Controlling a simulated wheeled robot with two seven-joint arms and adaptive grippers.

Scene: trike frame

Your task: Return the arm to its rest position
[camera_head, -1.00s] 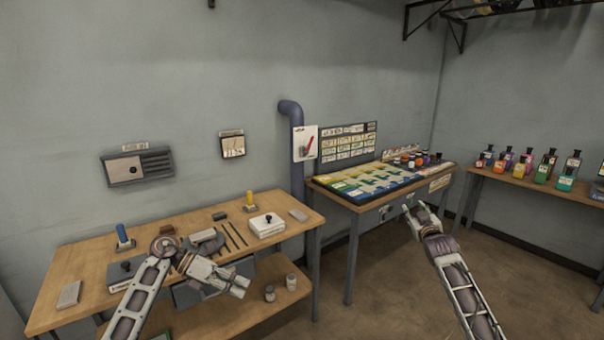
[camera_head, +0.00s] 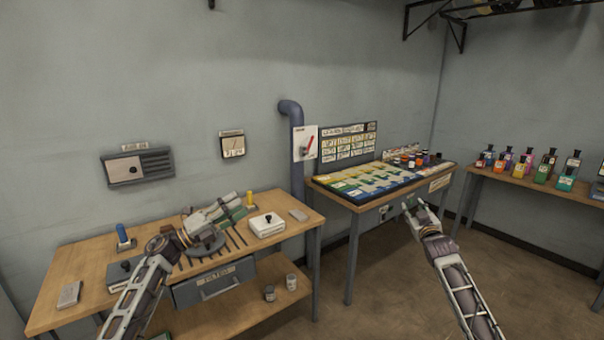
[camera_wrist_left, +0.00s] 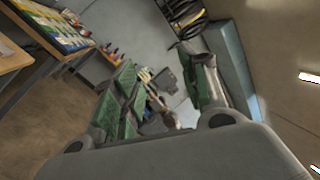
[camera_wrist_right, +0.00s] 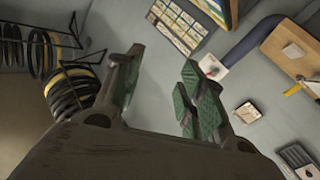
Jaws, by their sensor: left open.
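My left gripper (camera_head: 236,206) is raised over the back of the left workbench (camera_head: 90,258), pointing up and to the right. In the left wrist view its green-padded fingers (camera_wrist_left: 164,72) are apart with nothing between them. My right gripper (camera_head: 411,207) hangs in front of the card table, clear of its edge. In the right wrist view its fingers (camera_wrist_right: 160,68) are also apart and empty.
The bench holds a blue-handled tool (camera_head: 122,234), a white box (camera_head: 267,225) and a dark round plate (camera_head: 207,246). A drawer front (camera_head: 216,282) shows below its top. Jars (camera_head: 270,293) stand on the lower shelf. Bottles (camera_head: 545,168) line the right table. The floor between the tables is clear.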

